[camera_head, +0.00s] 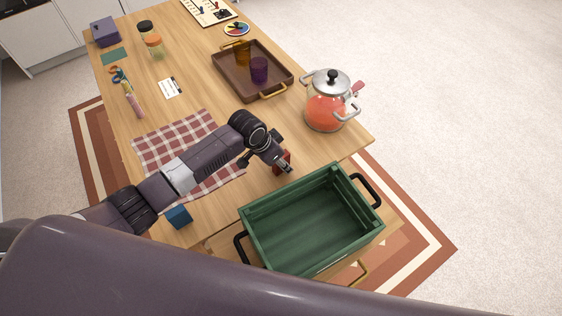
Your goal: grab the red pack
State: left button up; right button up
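The red pack (281,158) stands on the wooden table near its front right part, just behind the green crate. It is small and partly hidden by my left gripper. My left gripper (269,161) reaches in from the left and is right at the pack, with its fingers overlapping it in the picture. I cannot tell whether the fingers are closed on it or only around or beside it. My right gripper is not in view.
An empty green crate (246,215) with black handles is close in front of the pack. A glass pot (326,113) with red contents stands behind to the right. A checkered cloth (174,132), a blue cube (179,216) and a brown tray (231,77) are also on the table.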

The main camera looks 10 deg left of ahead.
pick_arm(q)
grip_shut()
jog(key=shift+r, duration=0.1)
